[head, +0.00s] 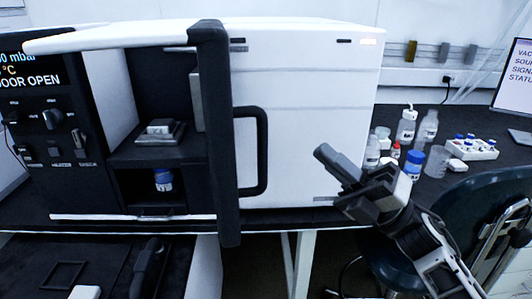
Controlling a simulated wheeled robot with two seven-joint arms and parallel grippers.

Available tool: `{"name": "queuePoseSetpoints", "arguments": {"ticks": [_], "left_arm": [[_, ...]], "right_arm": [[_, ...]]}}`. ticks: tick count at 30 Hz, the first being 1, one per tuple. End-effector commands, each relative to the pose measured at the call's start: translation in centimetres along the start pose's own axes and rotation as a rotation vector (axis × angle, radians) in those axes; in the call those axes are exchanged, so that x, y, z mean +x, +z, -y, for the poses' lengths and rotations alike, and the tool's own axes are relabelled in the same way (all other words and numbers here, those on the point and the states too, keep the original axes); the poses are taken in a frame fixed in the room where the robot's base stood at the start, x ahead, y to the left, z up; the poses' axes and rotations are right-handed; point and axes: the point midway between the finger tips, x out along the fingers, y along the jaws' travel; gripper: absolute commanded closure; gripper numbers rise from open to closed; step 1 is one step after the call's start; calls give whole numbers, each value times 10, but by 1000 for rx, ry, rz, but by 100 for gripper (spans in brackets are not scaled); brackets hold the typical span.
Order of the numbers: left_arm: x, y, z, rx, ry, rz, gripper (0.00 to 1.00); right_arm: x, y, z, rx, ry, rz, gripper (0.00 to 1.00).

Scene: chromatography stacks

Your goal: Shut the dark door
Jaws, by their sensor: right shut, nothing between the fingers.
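The dark door (217,140) stands open, swung out from the front of the white instrument and seen nearly edge-on. Its black loop handle (263,150) sticks out on the right side. My right gripper (325,158) is shut and empty, to the right of the handle and apart from it, pointing up and left. Left of the door, the open chamber (160,75) shows a shelf with a small pale block on a plate (160,130); a blue-capped jar (163,180) stands below it. My left gripper is not in view.
The panel display (28,72) at left reads "DOOR OPEN". Bottles and jars (405,125) and a vial rack (478,149) stand on the dark bench at right, behind my right gripper. A dark chair (480,200) is at lower right. The white panel face (300,130) beside the handle is clear.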

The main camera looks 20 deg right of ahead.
Motion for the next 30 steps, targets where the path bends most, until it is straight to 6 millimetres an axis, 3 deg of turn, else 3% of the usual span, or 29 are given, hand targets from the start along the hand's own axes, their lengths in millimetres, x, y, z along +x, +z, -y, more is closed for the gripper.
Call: {"name": "queuePoseSetpoints", "arguments": {"ticks": [1,3,9,13,17,23,30], "left_arm": [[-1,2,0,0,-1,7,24],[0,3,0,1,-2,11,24],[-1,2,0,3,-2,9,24],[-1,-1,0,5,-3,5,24],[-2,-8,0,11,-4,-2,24],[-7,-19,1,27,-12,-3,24],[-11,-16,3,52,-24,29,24]], "right_arm": [[8,1,-24,-215,35,-163,100],[9,-3,-43,-459,63,-361,100],[-7,-1,-62,-871,69,-725,100],[-11,0,-64,-951,63,-807,100],[-2,-9,-61,-956,65,-818,100],[27,-34,-52,-952,69,-815,100],[63,-66,-37,-952,69,-813,100]]}}
